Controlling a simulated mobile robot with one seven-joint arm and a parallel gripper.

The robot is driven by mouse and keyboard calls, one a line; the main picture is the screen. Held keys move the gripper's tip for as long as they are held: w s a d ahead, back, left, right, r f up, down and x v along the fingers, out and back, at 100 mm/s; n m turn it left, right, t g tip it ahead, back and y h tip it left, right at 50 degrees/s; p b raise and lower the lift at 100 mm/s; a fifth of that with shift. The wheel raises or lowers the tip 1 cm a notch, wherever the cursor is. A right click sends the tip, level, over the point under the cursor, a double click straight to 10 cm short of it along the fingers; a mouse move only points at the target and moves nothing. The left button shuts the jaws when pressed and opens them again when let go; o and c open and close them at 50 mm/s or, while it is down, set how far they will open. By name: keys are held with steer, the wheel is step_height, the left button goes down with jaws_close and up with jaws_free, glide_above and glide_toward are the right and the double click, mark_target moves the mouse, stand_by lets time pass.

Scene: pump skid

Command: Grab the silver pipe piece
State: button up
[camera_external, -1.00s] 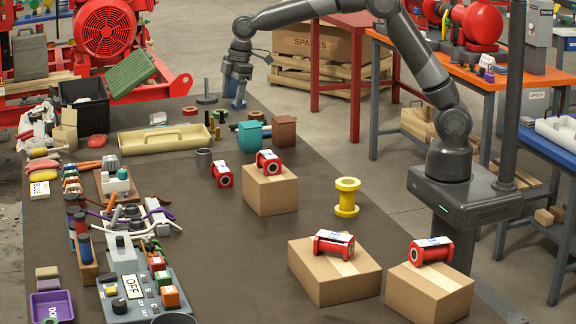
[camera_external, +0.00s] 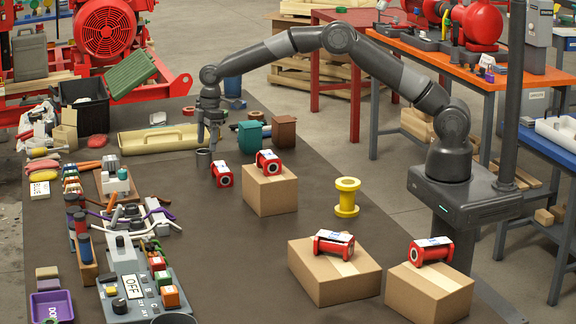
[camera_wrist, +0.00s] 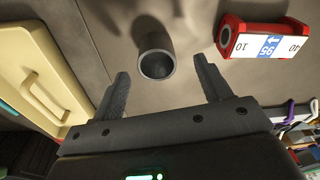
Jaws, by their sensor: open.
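The silver pipe piece is a short grey hollow cylinder (camera_external: 203,158) standing on the dark table, just left of a red flanged spool. In the wrist view the pipe piece (camera_wrist: 157,60) shows its open round end, ahead of and between my two fingers. My gripper (camera_external: 208,143) is open and empty, above the pipe piece and pointing down. In the wrist view my gripper's fingertips (camera_wrist: 160,68) are spread wide on either side of it, with no contact visible.
The red spool with a white label (camera_wrist: 262,42) lies close on the right in the wrist view. A cream tray (camera_external: 160,140) stands on the other side. A teal bin (camera_external: 249,137) and a cardboard box (camera_external: 270,192) are nearby.

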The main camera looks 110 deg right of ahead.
mark_target(204, 155)
steer(key=f, duration=0.2)
steer(key=w+f, duration=0.1)
steer(key=f, duration=0.2)
steer(key=shift+d+f, duration=0.15)
steer(key=shift+f, duration=0.15)
steer(key=shift+c, duration=0.3)
steer(key=shift+r, duration=0.1)
steer(key=c, duration=1.1)
